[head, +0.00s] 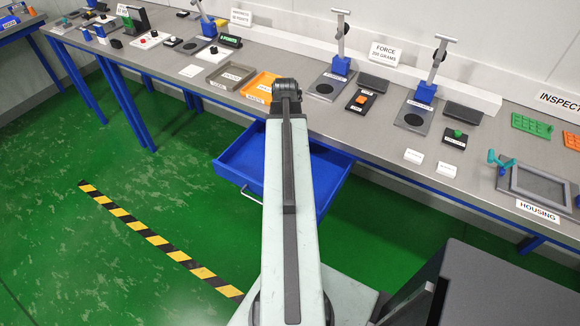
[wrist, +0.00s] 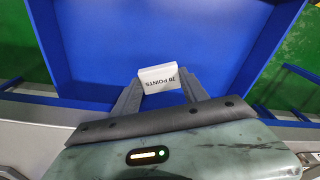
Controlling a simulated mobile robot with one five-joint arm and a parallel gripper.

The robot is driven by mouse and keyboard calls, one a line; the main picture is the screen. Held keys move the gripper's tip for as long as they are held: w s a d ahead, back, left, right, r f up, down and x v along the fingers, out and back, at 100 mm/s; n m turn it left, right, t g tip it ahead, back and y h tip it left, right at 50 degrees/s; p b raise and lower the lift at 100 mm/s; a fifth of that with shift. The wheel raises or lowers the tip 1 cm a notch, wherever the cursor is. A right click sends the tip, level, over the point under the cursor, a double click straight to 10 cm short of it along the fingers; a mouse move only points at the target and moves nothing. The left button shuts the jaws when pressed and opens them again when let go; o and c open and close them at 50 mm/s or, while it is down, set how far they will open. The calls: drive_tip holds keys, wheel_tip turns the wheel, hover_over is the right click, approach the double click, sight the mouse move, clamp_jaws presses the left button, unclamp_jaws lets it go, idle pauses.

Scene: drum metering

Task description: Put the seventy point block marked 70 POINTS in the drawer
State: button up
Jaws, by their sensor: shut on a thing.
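The block marked 70 POINTS (wrist: 157,73) is small and white. In the wrist view it sits between the two dark fingers of my gripper (wrist: 158,82), which are shut on it. The blue drawer (wrist: 90,35) fills the view behind the block, so the block is over the drawer's inside. I cannot tell how high it is above the drawer floor. In the head view the drawer (head: 238,158) stands pulled open under the bench. My arm crosses in front of it and hides its middle, my gripper and the block.
The grey bench (head: 215,107) runs above the drawer. Two white blocks (head: 413,156) lie on the bench to the right. Green floor is free at the left.

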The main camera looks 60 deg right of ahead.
wheel_tip(320, 180, down, 10)
drive_tip(key=b, duration=0.9)
drive_tip(key=shift+b, duration=0.3)
drive_tip(key=shift+r, duration=0.15)
drive_tip(key=o, duration=1.4)
drive_tip(key=shift+o, duration=0.2)
drive_tip(key=r+p, duration=0.4)
drive_tip(key=a+r+p, duration=0.1)
drive_tip(key=r+p, duration=0.7)
drive_tip(key=shift+s+a+r+p, duration=0.1)
drive_tip(key=shift+s+a+p, duration=0.05)
drive_tip(key=shift+s+p, duration=0.15)
